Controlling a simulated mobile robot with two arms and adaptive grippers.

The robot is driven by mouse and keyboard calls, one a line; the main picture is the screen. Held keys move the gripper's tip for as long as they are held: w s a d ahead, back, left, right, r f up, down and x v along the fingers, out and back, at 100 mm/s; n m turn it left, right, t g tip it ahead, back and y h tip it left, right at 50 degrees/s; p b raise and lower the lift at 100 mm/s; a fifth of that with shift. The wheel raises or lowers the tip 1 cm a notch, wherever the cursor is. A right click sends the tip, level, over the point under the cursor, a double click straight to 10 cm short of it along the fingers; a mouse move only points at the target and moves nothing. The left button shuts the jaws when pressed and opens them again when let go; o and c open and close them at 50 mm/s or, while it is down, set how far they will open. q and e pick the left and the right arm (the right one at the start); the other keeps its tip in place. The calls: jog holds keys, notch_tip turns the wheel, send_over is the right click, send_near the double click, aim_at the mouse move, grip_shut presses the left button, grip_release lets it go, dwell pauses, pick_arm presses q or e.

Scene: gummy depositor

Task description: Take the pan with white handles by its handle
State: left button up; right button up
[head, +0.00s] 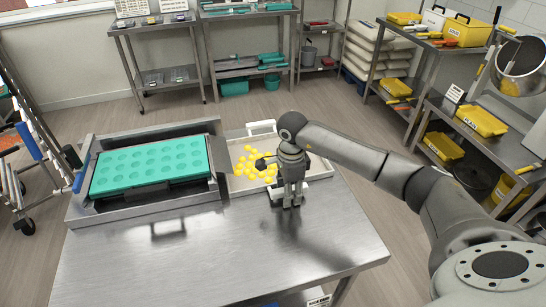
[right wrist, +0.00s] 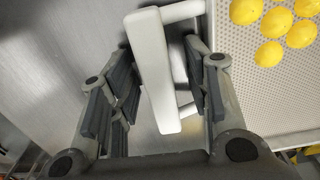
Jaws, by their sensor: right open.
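The pan (head: 318,170) is a shallow light tray with several yellow gummies (head: 248,158) in it, on the steel table. One white handle (head: 261,127) is at its far side. The near white handle (head: 270,186) is partly hidden by my right gripper (head: 288,200), which points down over it. In the right wrist view my gripper (right wrist: 158,58) is open, with the white handle bar (right wrist: 152,70) between its fingers. The perforated pan floor (right wrist: 250,95) is at right. My left gripper is not in view.
A teal mould (head: 150,165) sits in a steel frame (head: 150,215) left of the pan. The table front (head: 220,255) is clear. Shelves with yellow bins (head: 480,120) stand at right, and steel carts (head: 155,50) stand at the back.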

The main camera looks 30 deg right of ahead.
grip_shut()
jog(key=shift+r, duration=0.2)
dwell(0.3)
